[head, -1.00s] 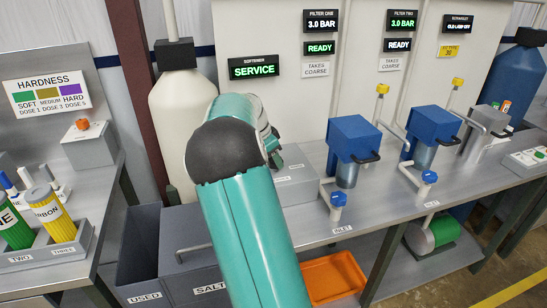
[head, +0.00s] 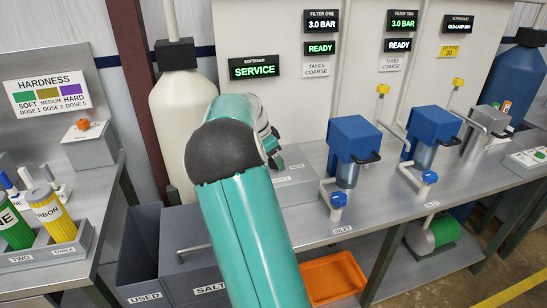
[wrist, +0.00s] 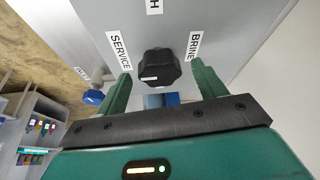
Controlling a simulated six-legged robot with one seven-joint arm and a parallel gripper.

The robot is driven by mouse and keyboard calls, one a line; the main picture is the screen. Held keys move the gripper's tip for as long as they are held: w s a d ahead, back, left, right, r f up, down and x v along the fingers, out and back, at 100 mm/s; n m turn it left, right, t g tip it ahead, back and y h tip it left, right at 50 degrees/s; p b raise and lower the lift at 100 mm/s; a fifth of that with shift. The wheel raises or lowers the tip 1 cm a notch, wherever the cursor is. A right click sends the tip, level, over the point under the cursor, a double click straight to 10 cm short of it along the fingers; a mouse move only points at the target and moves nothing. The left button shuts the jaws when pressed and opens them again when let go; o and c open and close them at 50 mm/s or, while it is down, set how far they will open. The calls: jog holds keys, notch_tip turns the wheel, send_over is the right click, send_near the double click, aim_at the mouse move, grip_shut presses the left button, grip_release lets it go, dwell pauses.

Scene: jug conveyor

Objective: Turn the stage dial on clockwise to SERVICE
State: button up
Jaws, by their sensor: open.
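The stage dial (wrist: 159,66) is a black lobed knob on a grey box face in the wrist view. A small white mark shows on its lower-left part. A SERVICE label (wrist: 121,52) is to its left and a BRINE label (wrist: 194,46) to its right; a third label above is cut off, ending in H. My gripper (wrist: 162,88) is open, one green finger on each side of the dial, with gaps visible. In the head view my arm hides the dial and most of the grey box (head: 294,182). The softener display (head: 254,67) reads SERVICE in green.
A blue filter housing (head: 352,138) stands on the bench right of my arm, with a blue-topped inlet valve (head: 338,200) in front. A cream tank (head: 180,110) stands behind left. Grey USED and SALT bins (head: 145,250) and an orange tray (head: 333,278) are below.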

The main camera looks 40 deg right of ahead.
jog(key=v, duration=1.3)
jog(key=shift+a+r, duration=0.2)
jog(key=shift+r, duration=0.2)
